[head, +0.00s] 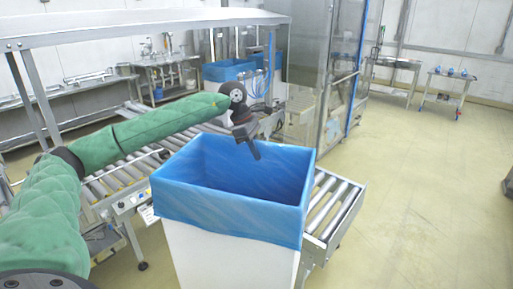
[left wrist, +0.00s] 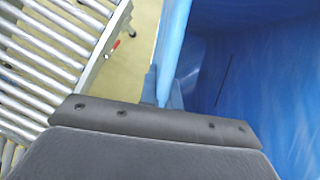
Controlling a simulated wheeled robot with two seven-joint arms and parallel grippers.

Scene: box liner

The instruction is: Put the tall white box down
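The tall white box (head: 225,255) stands upright in the front middle of the head view, its lower end cut off by the frame. A blue liner (head: 225,213) covers its inside and folds over the rim. My left gripper (head: 254,150) is at the far rim, with a dark finger reaching down over the inside. In the left wrist view the blue-covered wall (left wrist: 175,45) runs up to the gripper (left wrist: 160,105), with the box's inside on the right. The grip itself is hidden, so I cannot tell whether it is closed. My right gripper is out of view.
A roller conveyor (head: 335,205) runs behind the box and shows on both sides of it; its rollers also show in the left wrist view (left wrist: 45,50). A glass-walled machine (head: 325,85) stands behind. The floor (head: 420,190) on the right is clear.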

